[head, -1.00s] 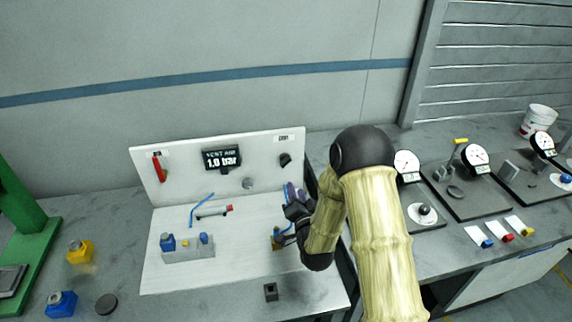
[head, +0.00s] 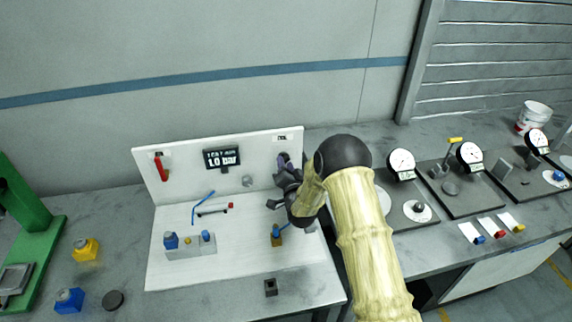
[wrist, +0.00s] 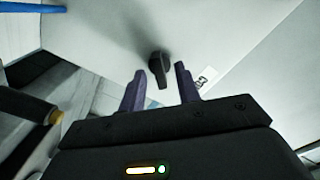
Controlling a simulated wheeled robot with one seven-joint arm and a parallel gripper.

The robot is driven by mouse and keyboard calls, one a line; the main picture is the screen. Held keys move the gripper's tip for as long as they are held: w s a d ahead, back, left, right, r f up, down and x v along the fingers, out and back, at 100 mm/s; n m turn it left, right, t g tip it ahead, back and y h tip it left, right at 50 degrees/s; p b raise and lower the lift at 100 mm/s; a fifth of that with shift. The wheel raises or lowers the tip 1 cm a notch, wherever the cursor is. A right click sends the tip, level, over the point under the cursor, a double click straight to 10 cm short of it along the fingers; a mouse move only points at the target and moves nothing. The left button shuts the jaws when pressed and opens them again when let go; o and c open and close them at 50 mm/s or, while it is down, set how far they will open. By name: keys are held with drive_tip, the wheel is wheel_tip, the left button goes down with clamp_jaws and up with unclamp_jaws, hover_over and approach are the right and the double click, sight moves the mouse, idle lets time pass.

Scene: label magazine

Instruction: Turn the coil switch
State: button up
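The coil switch is a black rotary knob (wrist: 158,66) on the white upright panel (head: 262,150), beside a small printed label (wrist: 204,78). In the wrist view it lies ahead of and between the two purple fingertips of my gripper (wrist: 160,82), which are open. The fingers look apart from the knob, one on each side of its line; the exact gap in depth is hard to tell. In the head view my gripper (head: 284,172) is in front of the panel's right end and hides the knob.
The panel also carries a red lever (head: 161,168), a display reading 1.0 bar (head: 222,158) and a grey round knob (head: 248,181). Below stand a grey block with blue fittings (head: 190,248), a cylinder with a blue tube (head: 213,210) and a brass valve (head: 277,238). Gauges (head: 401,164) stand at right.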

drive_tip(key=shift+w, duration=0.1)
drive_tip(key=shift+w, duration=0.1)
clamp_jaws()
